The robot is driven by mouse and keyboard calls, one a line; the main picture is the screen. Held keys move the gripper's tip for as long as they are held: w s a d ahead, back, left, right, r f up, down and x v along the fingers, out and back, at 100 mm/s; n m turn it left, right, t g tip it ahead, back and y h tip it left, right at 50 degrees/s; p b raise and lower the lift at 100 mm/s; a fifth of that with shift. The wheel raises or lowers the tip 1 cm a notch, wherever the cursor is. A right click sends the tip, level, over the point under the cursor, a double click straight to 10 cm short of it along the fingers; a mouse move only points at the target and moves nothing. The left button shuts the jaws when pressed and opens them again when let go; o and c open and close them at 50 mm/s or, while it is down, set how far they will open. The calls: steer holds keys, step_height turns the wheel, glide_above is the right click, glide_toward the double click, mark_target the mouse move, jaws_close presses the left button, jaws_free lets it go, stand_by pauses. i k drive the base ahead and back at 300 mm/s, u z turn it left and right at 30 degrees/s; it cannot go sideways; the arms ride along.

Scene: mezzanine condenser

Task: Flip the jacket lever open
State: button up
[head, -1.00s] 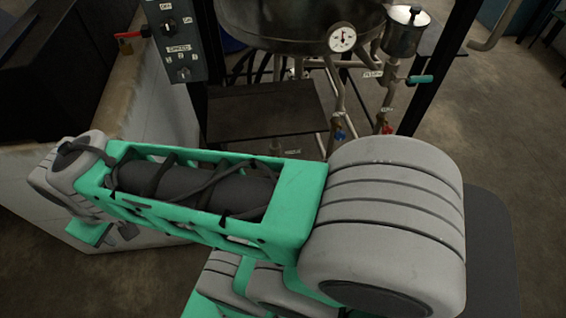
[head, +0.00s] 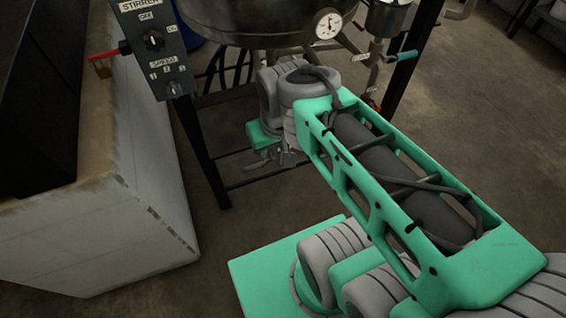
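A teal-handled lever (head: 405,56) sticks out to the right of the pipework below the small metal pot, at the upper right. A label plate (head: 361,59) sits beside it, too small to read, so I cannot confirm that this is the jacket lever. My gripper (head: 270,160) is at the far end of my arm, below the vessel and to the left of and lower than the teal lever. It is apart from the lever in the picture. Its fingers are small and partly hidden by my wrist, so its opening is unclear.
A large metal vessel (head: 250,22) with a round gauge (head: 327,23) hangs in a dark frame (head: 204,155). A stirrer control box (head: 154,45) and a red lever (head: 104,54) are at the upper left. A pale block wall (head: 95,235) stands left. Open floor lies at right.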

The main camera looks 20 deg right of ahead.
mark_target(256, 166)
steer(key=u, duration=0.05)
steer(key=k, duration=0.3)
steer(key=z, duration=0.15)
steer(key=i, duration=0.3)
steer(key=z, duration=0.9)
steer(key=k, duration=0.75)
steer(key=u, duration=1.45)
steer(key=i, duration=1)
steer(key=u, duration=0.05)
